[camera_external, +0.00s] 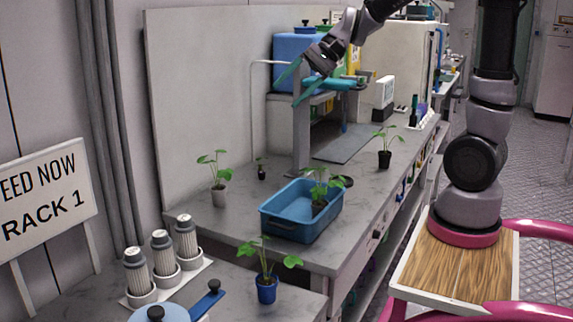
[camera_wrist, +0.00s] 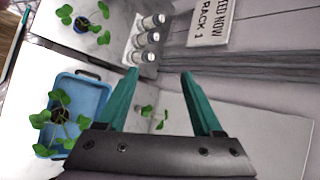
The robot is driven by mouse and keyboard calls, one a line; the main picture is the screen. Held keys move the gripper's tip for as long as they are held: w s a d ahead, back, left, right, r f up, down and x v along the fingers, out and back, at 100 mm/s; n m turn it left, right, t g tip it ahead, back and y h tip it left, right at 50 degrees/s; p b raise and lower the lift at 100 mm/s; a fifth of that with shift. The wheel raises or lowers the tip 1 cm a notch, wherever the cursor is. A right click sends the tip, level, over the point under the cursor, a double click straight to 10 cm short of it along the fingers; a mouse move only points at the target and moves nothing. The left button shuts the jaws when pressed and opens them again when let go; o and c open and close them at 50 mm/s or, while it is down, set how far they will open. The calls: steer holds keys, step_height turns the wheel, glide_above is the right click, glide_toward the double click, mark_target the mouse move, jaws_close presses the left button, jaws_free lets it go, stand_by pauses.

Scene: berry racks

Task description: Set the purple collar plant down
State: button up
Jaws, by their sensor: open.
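My gripper (camera_external: 288,92) is open and empty, high over the back of the bench. Its two teal fingers are spread apart in the wrist view (camera_wrist: 160,74). A leafy plant (camera_external: 318,194) stands inside the blue tray (camera_external: 278,227), at its right end; it also shows in the wrist view (camera_wrist: 58,116). Other plants stand on the bench: one in a white pot (camera_external: 219,196), one in a black pot (camera_external: 384,159), one in a blue pot (camera_external: 266,289), and a small dark-potted one (camera_external: 261,172). I cannot make out a purple collar on any plant.
Several grey-white cylinders (camera_external: 162,254) stand in a holder at the front left, near the "RACK 1" sign (camera_external: 47,191). A raised shelf (camera_external: 300,130) with bins stands behind the tray. A wall panel (camera_external: 205,90) backs the bench.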

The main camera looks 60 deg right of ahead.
steer(key=s+d+r+n+t+h, duration=0.1)
steer(key=s+n+h, duration=0.4)
steer(key=s, duration=1.4)
steer(key=shift+s+d+r+n+h, duration=0.25)
steer(key=shift+d+r+n, duration=0.45)
steer(key=shift+n, duration=1.3)
steer(key=shift+w+a+r, duration=0.1)
